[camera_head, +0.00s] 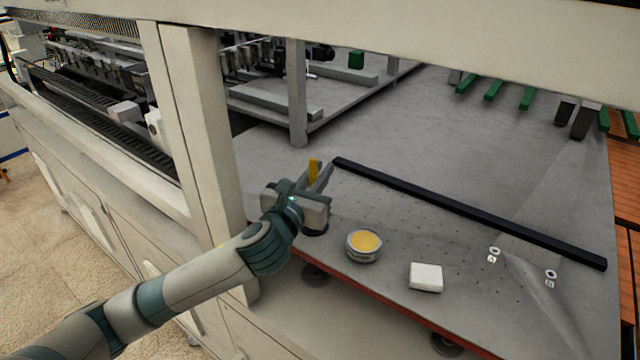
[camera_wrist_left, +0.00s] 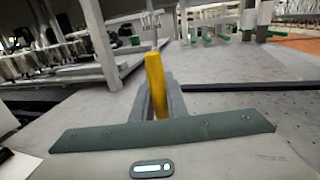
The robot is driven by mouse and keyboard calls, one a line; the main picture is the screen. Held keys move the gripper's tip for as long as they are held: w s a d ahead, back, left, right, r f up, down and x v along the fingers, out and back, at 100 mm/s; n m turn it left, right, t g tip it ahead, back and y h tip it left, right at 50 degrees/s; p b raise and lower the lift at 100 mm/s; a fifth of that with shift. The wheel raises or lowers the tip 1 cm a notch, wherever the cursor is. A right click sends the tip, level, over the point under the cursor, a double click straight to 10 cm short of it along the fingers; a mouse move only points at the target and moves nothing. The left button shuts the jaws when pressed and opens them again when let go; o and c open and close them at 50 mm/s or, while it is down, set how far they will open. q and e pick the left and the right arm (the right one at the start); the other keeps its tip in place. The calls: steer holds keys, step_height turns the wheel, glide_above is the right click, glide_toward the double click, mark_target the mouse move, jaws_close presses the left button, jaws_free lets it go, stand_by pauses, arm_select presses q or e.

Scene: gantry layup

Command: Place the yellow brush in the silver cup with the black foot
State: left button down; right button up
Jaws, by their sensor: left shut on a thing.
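The yellow brush (camera_head: 313,168) stands up roughly upright between the fingers of my left gripper (camera_head: 319,182), near the left end of the grey table. In the left wrist view the brush (camera_wrist_left: 155,84) shows between the two grey fingers, which are shut on it. A dark round base (camera_head: 315,232) shows just below the gripper body in the head view. It may be the black foot of the silver cup, but the gripper hides what is above it. I cannot tell whether the brush touches the cup. My right gripper is in neither view.
A round tin with yellow contents (camera_head: 363,246) and a white block (camera_head: 426,277) stand near the table's front edge. A long black bar (camera_head: 470,212) lies across behind them. The table's middle is clear.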

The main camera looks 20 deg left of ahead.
arm_select(q)
step_height(320, 180, down, 3)
steer(key=shift+p, duration=0.35)
steer(key=shift+f, duration=0.15)
steer(key=shift+f, duration=0.1)
steer(key=c, duration=1.7)
jaws_free()
steer(key=shift+c, duration=0.2)
steer(key=shift+s+b, duration=0.35)
steer(key=shift+s, duration=0.3)
steer(key=s+b, duration=0.1)
steer(key=s, duration=0.2)
steer(key=s+a+b, duration=0.1)
steer(key=s, duration=0.2)
steer(key=s+b, duration=0.1)
steer(key=s, duration=0.2)
steer(key=shift+a, duration=0.15)
steer(key=shift+s+a, duration=0.1)
steer(key=shift+s, duration=0.7)
